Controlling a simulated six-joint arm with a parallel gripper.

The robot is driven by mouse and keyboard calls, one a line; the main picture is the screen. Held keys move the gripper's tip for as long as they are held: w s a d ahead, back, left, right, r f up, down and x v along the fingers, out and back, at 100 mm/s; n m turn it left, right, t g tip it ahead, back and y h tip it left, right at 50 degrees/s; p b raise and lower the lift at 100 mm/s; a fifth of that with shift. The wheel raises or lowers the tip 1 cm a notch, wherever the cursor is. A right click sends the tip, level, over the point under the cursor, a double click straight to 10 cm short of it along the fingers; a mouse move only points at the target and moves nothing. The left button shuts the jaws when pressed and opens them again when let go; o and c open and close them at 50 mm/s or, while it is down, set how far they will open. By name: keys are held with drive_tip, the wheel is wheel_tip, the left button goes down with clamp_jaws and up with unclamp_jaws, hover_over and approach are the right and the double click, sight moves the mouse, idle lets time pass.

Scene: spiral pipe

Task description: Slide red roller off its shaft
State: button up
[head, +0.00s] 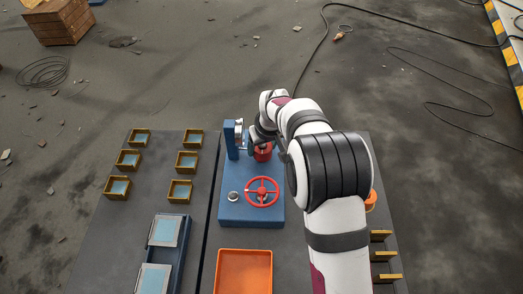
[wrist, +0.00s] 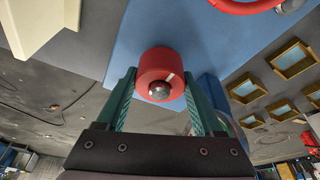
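The red roller (wrist: 153,65) sits between the two teal fingers of my gripper (wrist: 159,80) in the wrist view. A dark rounded end, likely the shaft (wrist: 159,91), shows at the middle of its near face, so the roller is around it. A small pale mark is on the roller's face. The fingers flank the roller very closely; whether they press on it I cannot tell. In the head view the roller (head: 263,153) shows beside the blue upright of the blue stand (head: 235,212), partly hidden by my gripper.
A red handwheel (head: 262,192) and a silver knob (head: 233,197) are on the stand. An orange tray (head: 243,251) lies in front. Yellow-framed boxes (head: 128,159) and a blue rack (head: 170,231) are to the left. Yellow brackets (head: 386,256) are at the right.

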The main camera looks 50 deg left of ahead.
drive_tip(key=c, duration=0.7)
drive_tip(key=shift+r, duration=4)
